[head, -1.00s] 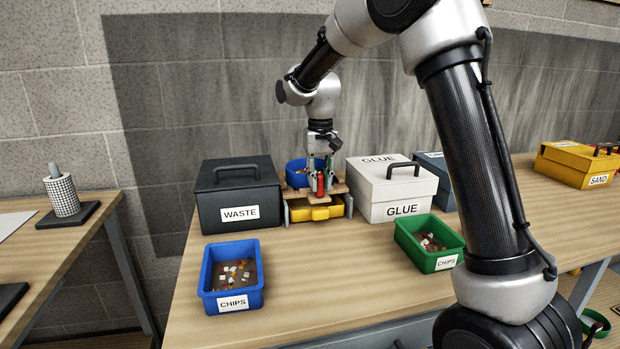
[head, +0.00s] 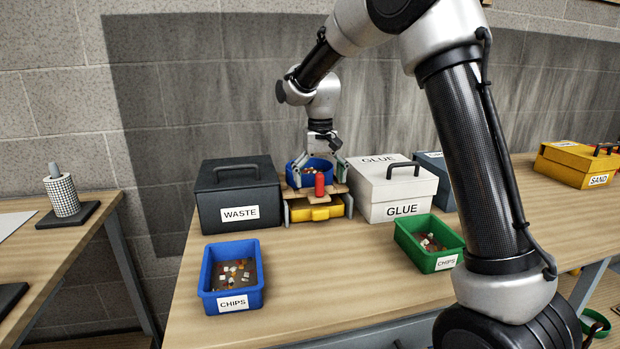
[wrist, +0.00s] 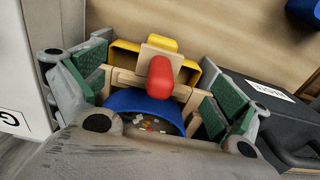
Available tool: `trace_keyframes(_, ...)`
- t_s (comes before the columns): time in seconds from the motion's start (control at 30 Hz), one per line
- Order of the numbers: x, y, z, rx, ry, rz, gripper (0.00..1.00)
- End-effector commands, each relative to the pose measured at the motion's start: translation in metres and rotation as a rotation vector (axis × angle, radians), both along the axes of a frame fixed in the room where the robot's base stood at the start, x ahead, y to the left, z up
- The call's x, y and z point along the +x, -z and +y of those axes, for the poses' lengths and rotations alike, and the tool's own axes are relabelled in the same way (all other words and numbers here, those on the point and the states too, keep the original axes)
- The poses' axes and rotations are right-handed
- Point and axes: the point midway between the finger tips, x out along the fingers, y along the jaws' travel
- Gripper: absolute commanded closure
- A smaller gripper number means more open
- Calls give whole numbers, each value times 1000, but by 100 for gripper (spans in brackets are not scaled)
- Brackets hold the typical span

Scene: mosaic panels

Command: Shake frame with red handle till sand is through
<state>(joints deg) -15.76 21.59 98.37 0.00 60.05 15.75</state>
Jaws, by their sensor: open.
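My gripper (head: 321,168) is open around the handle, with gaps on both sides. A yellow tray (head: 317,212) sits under the stand; it also shows in the wrist view (wrist: 126,55). Whether sand is left in the sieve cannot be told.
A dark WASTE box (head: 240,195) stands close left of the stand and a white GLUE box (head: 390,190) close right. Blue (head: 231,280) and green (head: 430,243) CHIPS bins stand in front. A yellow SAND box (head: 580,163) is far right. The table between the bins is clear.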

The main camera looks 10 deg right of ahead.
Motion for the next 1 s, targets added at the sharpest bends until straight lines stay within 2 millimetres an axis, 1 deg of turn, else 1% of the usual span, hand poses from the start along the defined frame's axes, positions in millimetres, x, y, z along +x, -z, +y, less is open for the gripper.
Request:
trace_keyframes(0.07, 0, -1, 0, 0, 0, 0, 2)
trace_keyframes(0.17, 1, -7, 0, 1, 0, -3, 2)
trace_keyframes(0.6, 0, -56, 0, 1, 0, -2, 2)
trace_keyframes(0.8, 0, -75, 0, 0, 0, -2, 2)
trace_keyframes(1.0, 0, -80, 0, 0, 0, 0, 2)
